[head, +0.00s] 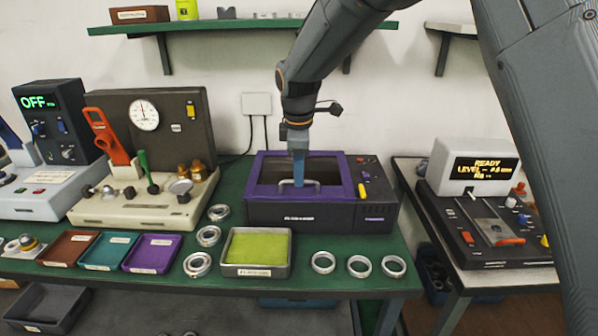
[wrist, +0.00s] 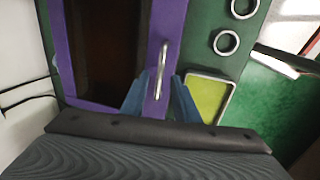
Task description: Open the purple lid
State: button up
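The purple lid (head: 335,191) lies flat and closed on a dark box at the middle back of the green table. It is a purple frame around a dark window, and also shows in the wrist view (wrist: 173,25). Its metal bar handle (head: 299,183) is on the front strip and shows in the wrist view (wrist: 160,68). My gripper (head: 298,178) points down just over the handle. In the wrist view its two blue fingers (wrist: 157,88) are apart, one on each side of the handle, with nothing held. Contact with the handle cannot be told.
A tray with a yellow-green pad (head: 257,248) stands in front of the box, with several metal rings (head: 323,262) beside it. A dial-gauge station (head: 144,150) is on the left. A green shelf (head: 230,26) hangs above. A separate bench (head: 490,277) is on the right.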

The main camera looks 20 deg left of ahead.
jog(key=shift+w+f, duration=0.1)
jog(key=shift+f, duration=0.45)
grip_shut()
jog(key=shift+r, duration=0.1)
